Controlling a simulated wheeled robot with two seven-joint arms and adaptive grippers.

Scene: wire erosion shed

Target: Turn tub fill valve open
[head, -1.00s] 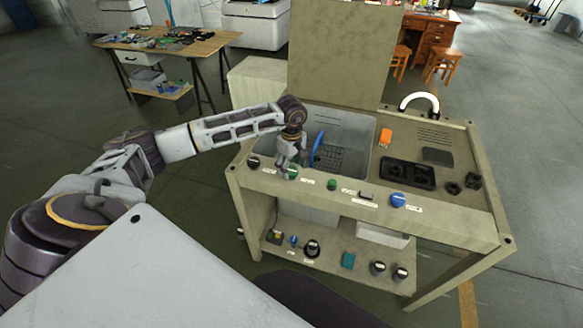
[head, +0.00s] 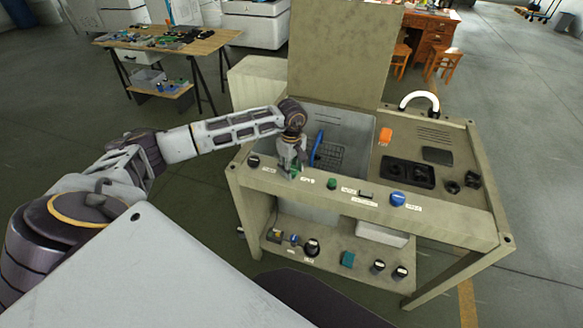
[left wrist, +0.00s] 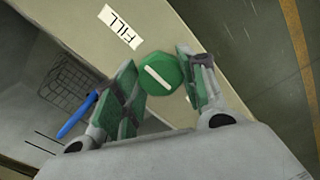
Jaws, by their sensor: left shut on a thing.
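The tub fill valve is a round green knob (left wrist: 158,73) with a white bar across its face, beside a label reading FILL (left wrist: 120,26). My left gripper (head: 290,166) reaches down onto the front panel (head: 426,213) of the bench and hides most of this knob in the head view. In the left wrist view its green-padded fingers (left wrist: 163,80) are on either side of the knob, shut on it. My right gripper is not in view.
The panel also carries a black knob (head: 253,161), a smaller green knob (head: 331,183) and a blue knob (head: 398,199). A tall lid (head: 340,50) stands behind.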

